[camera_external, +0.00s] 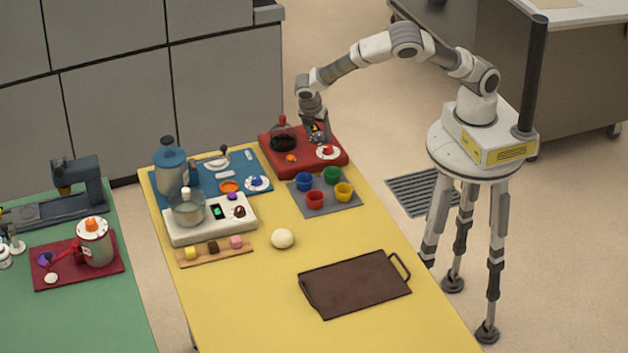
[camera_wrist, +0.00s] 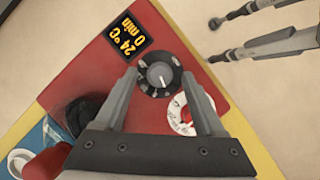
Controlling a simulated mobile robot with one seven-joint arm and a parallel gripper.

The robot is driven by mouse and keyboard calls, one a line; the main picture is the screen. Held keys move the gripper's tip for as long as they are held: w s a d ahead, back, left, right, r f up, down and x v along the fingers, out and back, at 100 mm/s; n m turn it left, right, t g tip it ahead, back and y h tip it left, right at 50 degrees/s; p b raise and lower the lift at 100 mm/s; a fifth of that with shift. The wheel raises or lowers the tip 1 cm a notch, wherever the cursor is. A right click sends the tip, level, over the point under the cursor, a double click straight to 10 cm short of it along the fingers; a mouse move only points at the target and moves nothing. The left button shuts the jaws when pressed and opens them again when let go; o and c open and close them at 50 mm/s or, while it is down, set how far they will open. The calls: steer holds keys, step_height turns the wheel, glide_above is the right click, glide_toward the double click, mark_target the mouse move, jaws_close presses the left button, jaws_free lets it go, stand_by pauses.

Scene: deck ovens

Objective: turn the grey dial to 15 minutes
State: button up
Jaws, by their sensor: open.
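The grey dial (camera_wrist: 158,75) is a round knob with a pale mark, set in a dark ring with white ticks on the red unit (camera_wrist: 80,75). In the wrist view my gripper (camera_wrist: 159,76) is open, its fingers on either side of the dial, with no clear contact. A display (camera_wrist: 128,37) on the unit reads 24 °C and 0 min. A red knob on a white scale (camera_wrist: 181,115) sits beside the dial, partly behind the right finger. In the external view my gripper (camera_external: 317,136) is over the red unit (camera_external: 270,152) and hides most of the dial.
A dark glass pot with a red top (camera_external: 283,134) stands on the unit's left. Several coloured cups (camera_external: 344,192) sit on a grey mat in front. A blue mat with a blue-grey jug (camera_external: 171,170) and a white appliance (camera_external: 182,232) lie left. A brown tray (camera_external: 355,284) lies nearer.

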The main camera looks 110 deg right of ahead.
steer(key=shift+s+f, duration=0.1)
steer(key=shift+f, duration=0.05)
steer(key=shift+c, duration=0.4)
jaws_close()
